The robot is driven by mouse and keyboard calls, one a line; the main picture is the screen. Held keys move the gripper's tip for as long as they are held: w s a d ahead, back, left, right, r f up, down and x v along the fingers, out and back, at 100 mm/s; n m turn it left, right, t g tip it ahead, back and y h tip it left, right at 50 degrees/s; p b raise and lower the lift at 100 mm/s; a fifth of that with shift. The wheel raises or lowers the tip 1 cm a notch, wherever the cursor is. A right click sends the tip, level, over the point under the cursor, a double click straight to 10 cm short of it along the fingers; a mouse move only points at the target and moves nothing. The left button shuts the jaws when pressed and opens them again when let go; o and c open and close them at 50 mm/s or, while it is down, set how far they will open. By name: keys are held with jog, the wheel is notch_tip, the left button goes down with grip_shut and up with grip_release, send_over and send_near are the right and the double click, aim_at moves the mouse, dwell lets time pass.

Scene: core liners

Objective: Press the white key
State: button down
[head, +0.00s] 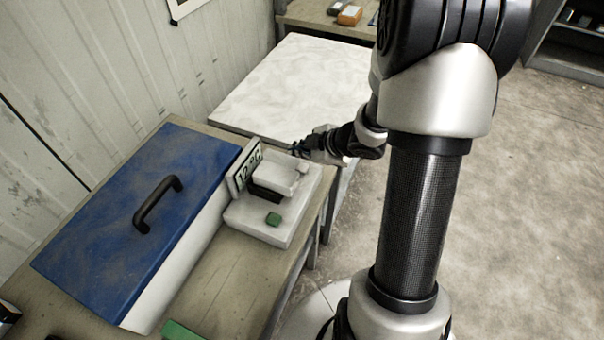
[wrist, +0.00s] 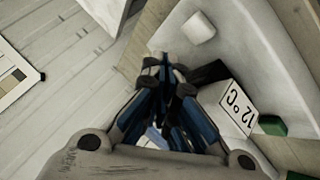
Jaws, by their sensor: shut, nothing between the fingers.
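A pale device (head: 252,221) with a "12 °C" display (head: 247,168) stands on the bench. A small white key (head: 303,166) sits at the back right corner of its raised part. A green key (head: 273,219) sits on its lower front. My gripper (head: 297,149) is just behind the device, close to the white key. In the wrist view, my shut, empty fingers (wrist: 164,64) point toward the device wall, and the white key (wrist: 198,28) lies above and right of the fingertips, apart from them in the picture. The display (wrist: 238,107) shows at right.
A blue-lidded box (head: 120,215) with a black handle (head: 157,203) stands left of the device. A white-topped table (head: 290,85) is behind. A green item (head: 182,332) lies at the front bench edge. Open floor lies to the right.

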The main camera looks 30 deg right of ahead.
aim_at(300, 169)
jog(key=shift+f+b, duration=0.75)
jog(key=shift+f, duration=0.75)
jog(key=shift+f, duration=0.15)
jog(key=shift+f, duration=0.25)
jog(key=shift+f+b, duration=0.55)
jog(key=shift+b, duration=0.05)
dwell(0.8)
jog(key=shift+r, duration=0.15)
jog(key=shift+r+p, duration=0.8)
jog(key=shift+p, duration=0.2)
notch_tip(300, 169, up, 5)
jog(key=p, duration=0.5)
dwell(0.5)
